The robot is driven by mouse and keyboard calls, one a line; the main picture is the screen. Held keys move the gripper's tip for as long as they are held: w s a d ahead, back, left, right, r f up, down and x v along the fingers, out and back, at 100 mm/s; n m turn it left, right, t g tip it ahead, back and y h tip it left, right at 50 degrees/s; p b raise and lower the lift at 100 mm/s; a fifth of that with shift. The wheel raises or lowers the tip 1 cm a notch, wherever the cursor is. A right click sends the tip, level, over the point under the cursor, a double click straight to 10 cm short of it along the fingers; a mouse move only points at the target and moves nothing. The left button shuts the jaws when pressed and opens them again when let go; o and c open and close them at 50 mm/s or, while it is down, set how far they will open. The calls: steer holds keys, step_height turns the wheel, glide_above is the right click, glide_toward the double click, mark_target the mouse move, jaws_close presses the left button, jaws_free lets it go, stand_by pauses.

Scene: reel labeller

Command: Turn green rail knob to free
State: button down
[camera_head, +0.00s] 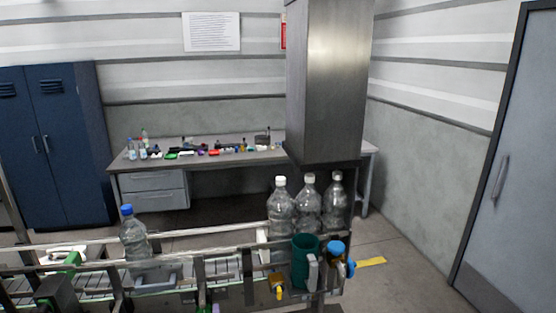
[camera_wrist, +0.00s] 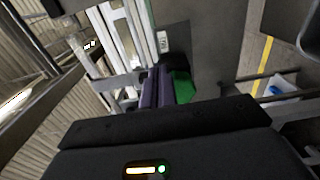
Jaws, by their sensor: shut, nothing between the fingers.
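A green knob (camera_wrist: 182,88) shows in the wrist view, just right of my gripper's fingertips, beside a grey panel and partly hidden by the gripper. My gripper (camera_wrist: 157,82) has two purple fingers pressed together, with nothing between them. The fingers look very close to the knob's left side; I cannot tell if they touch. In the head view a small green part (camera_head: 215,308) shows at the bottom edge beside a bit of purple, mostly cut off. The knob's marking cannot be read.
Metal conveyor rails (camera_head: 190,233) run across the head view. A blue-capped bottle (camera_head: 133,240) stands on the line, and clear bottles (camera_head: 281,212) stand at its right end by a dark green container (camera_head: 305,262). A yellow knob (camera_head: 278,292) is at the front. A workbench (camera_head: 240,160) stands behind.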

steer(key=v, duration=0.6)
steer(key=shift+w+d, duration=0.1)
stand_by(0.3)
steer(key=w+d+m+g+h+b, duration=0.1)
steer(key=d+m+g+h, duration=0.55)
steer(key=d+m, duration=0.8)
steer(key=s+d+r+m+g+y, duration=0.1)
steer(key=s+d+r+m+g, duration=0.2)
steer(key=s+d, duration=0.5)
steer(key=s+d+r+m+g+y+b, duration=0.1)
steer(key=s+d+r+m+g, duration=0.2)
steer(key=s+d+r+g, duration=0.2)
steer(key=s+d+r, duration=0.1)
steer(key=s+d, duration=0.2)
steer(key=s, duration=0.1)
steer(key=shift+d+r, duration=0.35)
steer(key=shift+d, duration=0.05)
